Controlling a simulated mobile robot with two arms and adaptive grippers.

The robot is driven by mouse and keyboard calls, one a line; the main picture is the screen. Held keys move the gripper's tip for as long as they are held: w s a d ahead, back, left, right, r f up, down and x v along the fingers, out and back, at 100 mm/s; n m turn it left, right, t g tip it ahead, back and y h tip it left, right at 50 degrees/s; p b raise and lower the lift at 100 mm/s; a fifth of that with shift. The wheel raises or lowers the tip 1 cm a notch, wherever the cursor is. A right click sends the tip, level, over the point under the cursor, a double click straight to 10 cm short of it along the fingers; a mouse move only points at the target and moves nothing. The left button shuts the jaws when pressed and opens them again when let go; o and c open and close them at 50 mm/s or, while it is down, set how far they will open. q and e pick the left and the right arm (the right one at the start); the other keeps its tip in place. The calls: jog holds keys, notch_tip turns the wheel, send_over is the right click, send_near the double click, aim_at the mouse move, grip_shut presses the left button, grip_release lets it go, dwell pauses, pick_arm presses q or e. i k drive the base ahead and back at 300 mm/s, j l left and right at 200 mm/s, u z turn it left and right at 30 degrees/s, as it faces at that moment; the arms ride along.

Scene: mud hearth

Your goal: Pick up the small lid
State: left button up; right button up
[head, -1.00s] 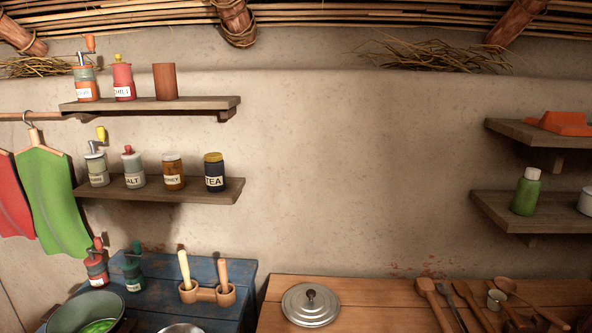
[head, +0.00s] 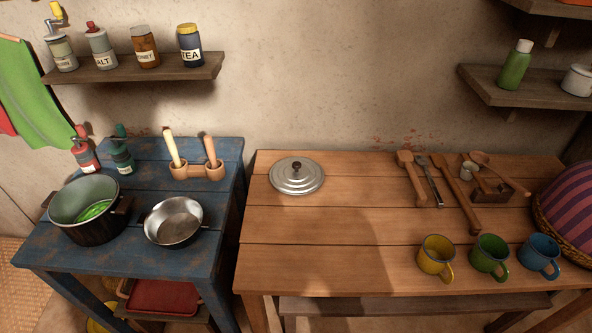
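A round silver metal lid (head: 297,177) with a dark knob lies flat at the back left of the wooden table (head: 330,255). Neither of my grippers shows in the view.
A blue table (head: 150,265) at left holds a dark pot (head: 88,209) with green contents, a metal pan (head: 174,221), two grinders and wooden mortars (head: 197,172). Wooden utensils (head: 458,190) and yellow, green and blue mugs (head: 489,257) stand at right. The wooden table's left front is clear.

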aim_at(294, 175)
jog(key=j+z, duration=0.15)
jog(key=z, duration=0.25)
jog(key=j+z, duration=0.2)
jog(key=z, duration=0.2)
jog(key=j+z, duration=0.2)
jog(key=z, duration=0.15)
